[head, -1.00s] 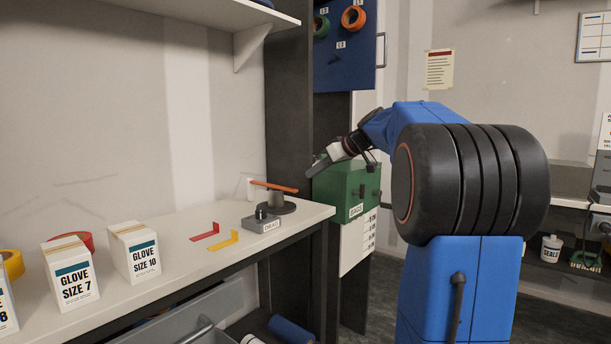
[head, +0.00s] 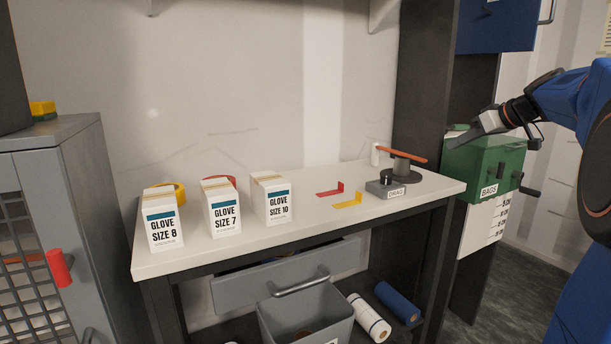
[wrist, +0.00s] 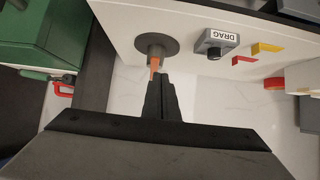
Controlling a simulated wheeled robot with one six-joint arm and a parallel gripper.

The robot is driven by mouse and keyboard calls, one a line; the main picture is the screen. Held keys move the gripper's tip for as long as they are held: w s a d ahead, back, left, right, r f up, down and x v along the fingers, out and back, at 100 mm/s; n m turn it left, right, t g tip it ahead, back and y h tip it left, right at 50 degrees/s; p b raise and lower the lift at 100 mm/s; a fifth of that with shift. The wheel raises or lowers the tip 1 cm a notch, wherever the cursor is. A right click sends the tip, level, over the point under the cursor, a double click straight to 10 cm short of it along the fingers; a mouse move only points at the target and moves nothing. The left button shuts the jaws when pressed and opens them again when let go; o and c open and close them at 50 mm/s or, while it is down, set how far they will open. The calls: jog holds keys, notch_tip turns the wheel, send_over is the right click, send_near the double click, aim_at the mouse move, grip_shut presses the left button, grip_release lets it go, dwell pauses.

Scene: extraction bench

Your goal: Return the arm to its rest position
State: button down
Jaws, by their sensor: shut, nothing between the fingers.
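My gripper (head: 482,127) is at the right of the head view, raised above the right end of the bench and in front of the green BAGS box. In the wrist view its two dark fingers (wrist: 161,98) are together with nothing between them. Below the fingers in the wrist view is a round dark base (wrist: 143,43) with an orange lever (wrist: 155,66), partly hidden by the fingers. In the head view the orange lever (head: 400,152) lies across the dark post on the bench. I cannot tell the exact gap between gripper and lever.
A grey DRAG knob box (head: 382,189) sits beside the lever. Glove boxes (head: 223,208) stand along the white bench (head: 300,215). The green BAGS box (head: 470,160) has a protruding handle. A drawer (head: 240,290) stands open under the bench, above a grey bin (head: 290,320).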

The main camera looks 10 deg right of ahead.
jog(key=s+a+f+m+g+h, duration=0.1)
jog(key=s+a+f+g, duration=0.1)
jog(key=s+a+f, duration=0.55)
jog(key=s+a+f+m+g, duration=0.15)
jog(key=s+a+f, duration=0.35)
jog(key=s+a, duration=0.55)
jog(key=s+a+f+g+h, duration=0.1)
jog(key=s+a+f, duration=0.2)
jog(key=s+f, duration=0.6)
jog(key=s+a+f+m+g+h, duration=0.1)
jog(key=s+a+f, duration=0.2)
jog(key=s+f, duration=0.6)
jog(key=shift+s+a+f+h, duration=0.25)
jog(key=shift+s+a+h, duration=0.15)
jog(key=shift+s, duration=0.1)
jog(key=shift+m, duration=0.25)
